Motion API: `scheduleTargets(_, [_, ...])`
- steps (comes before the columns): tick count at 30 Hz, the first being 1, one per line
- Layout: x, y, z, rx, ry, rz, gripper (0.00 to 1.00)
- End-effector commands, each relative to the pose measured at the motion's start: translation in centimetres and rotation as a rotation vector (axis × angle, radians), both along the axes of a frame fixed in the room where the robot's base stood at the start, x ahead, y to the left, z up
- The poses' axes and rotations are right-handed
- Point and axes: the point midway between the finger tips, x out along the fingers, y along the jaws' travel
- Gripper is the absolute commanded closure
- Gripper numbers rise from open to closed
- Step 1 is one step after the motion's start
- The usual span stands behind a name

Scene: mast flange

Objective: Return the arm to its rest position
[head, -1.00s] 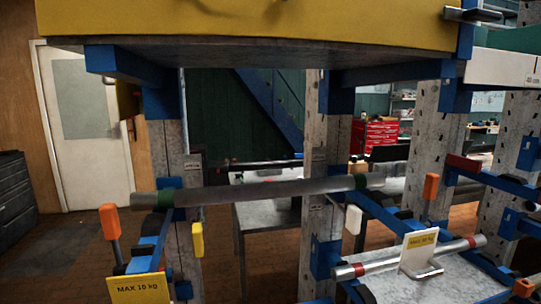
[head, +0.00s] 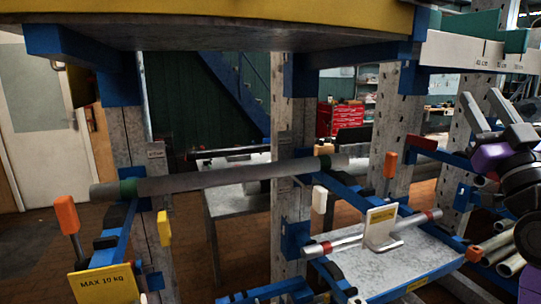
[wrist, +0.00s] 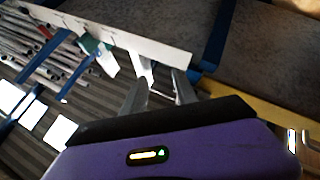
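My arm shows at the right edge of the head view, with a black joint and purple body parts. My gripper (head: 480,95) has two grey fingers pointing up and left, apart from each other. In the wrist view my gripper (wrist: 160,82) shows the same gap, with nothing held between the fingers. A white bracket piece shows behind that gap, below a pale beam (wrist: 130,40); I cannot tell how far off it is.
A grey bar (head: 230,178) with green bands lies across blue rack arms. A thinner bar (head: 330,244) with red bands lies before it, by a white sign (head: 380,225). Orange-tipped posts stand nearby. A yellow-edged shelf (head: 220,12) hangs overhead. Grey pipes (head: 505,250) lie beside my arm.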

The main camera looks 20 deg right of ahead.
Motion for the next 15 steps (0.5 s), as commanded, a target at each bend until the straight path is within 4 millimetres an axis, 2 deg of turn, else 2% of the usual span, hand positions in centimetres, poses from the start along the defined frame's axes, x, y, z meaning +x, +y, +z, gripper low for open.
scheduleTargets(1, [0.1,0.8,-2.7,0.042,0.001,0.012,0.65])
scheduleTargets(3, [-0.1,1.8,-5.8,0.089,-0.004,0.026,0.65])
scheduleTargets(8, [-1.1,4.6,-12.4,0.183,-0.003,0.053,0.65])
scheduleTargets(15, [-3.8,10.0,-21.4,0.291,0.041,0.095,0.65])
